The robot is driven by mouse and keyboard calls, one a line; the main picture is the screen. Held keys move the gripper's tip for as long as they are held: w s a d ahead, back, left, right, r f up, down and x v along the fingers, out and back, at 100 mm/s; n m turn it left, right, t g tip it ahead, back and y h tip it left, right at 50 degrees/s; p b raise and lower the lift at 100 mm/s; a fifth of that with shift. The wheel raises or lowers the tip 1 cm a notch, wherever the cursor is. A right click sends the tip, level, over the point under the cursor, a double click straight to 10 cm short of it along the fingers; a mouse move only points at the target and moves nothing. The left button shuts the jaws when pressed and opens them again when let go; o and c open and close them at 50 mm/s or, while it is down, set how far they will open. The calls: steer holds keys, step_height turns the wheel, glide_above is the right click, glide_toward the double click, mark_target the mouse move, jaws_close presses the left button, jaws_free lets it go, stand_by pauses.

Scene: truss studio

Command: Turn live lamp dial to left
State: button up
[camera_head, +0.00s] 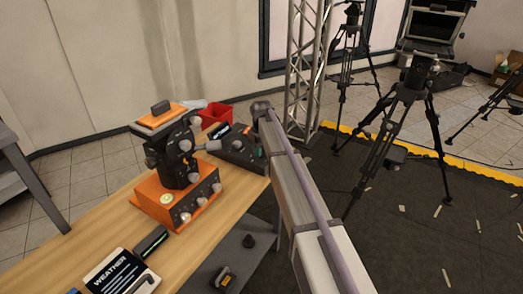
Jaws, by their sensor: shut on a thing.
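An orange control box (160,207) stands on the wooden table (93,222). Several round knobs (186,217) line its front, and a pale green round spot (167,199) is on it. A dark console (236,148) with small knobs sits farther back at the table's right edge. I cannot read which dial is the live lamp dial or which way it points. My arm rises from the bottom right and ends in a dark rounded joint beside the dark console.
A black tripod head with an orange top plate (160,116) stands at the orange box. A red bin (214,114) is behind. A weather card (116,272) lies on the near table. A truss (302,75) and tripods (400,115) stand to the right.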

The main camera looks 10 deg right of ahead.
steer(key=shift+m, duration=0.3)
steer(key=m, duration=0.4)
steer(key=shift+m, duration=2)
steer(key=o, duration=0.9)
